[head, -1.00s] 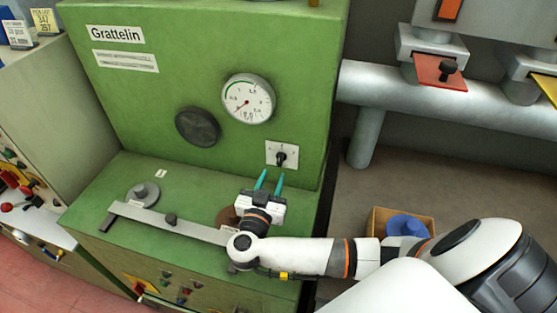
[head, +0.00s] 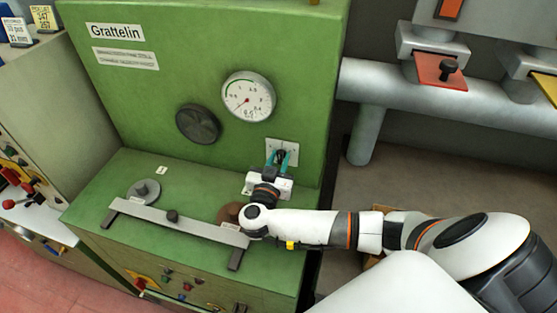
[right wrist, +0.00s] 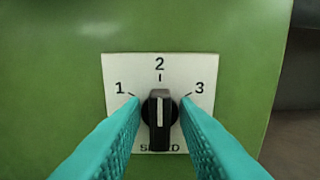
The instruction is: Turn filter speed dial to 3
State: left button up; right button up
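The speed dial is a black knob (right wrist: 159,118) on a white plate (right wrist: 118,72) marked 1, 2 and 3, with a partly hidden word below. Its pale pointer line stands upright, toward 2. In the head view the plate (head: 293,148) is on the green machine's front, low at the right. My right gripper (head: 278,158) is at the dial. In the right wrist view its teal fingers (right wrist: 160,122) stand on either side of the knob, with slim gaps that leave contact unclear; the fingers are apart. My left gripper is not in view.
A round gauge (head: 248,96) and a dark round disc (head: 198,125) are above and left of the dial. A grey bar (head: 150,216) lies on the green ledge below. A grey pipe (head: 385,88) runs along the right.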

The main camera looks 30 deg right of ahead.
jog(key=shift+s+r+p, duration=0.1)
jog(key=shift+p, duration=0.6)
jog(key=m+p, duration=0.1)
jog(key=p, duration=0.2)
jog(key=shift+m, duration=0.4)
jog(key=shift+m+p, duration=0.6)
jog(key=shift+p, duration=0.15)
jog(key=shift+f+m, duration=0.25)
jog(key=shift+m, duration=0.25)
jog(key=m, duration=0.2)
jog(key=shift+f+m+b, duration=0.1)
jog(key=shift+m+b, duration=0.2)
jog(key=shift+m, duration=0.1)
jog(key=m+b, duration=0.1)
jog(key=m, duration=0.3)
jog(key=shift+s+d+m, duration=0.1)
jog(key=shift+m, duration=0.3)
jog(key=o, duration=0.7)
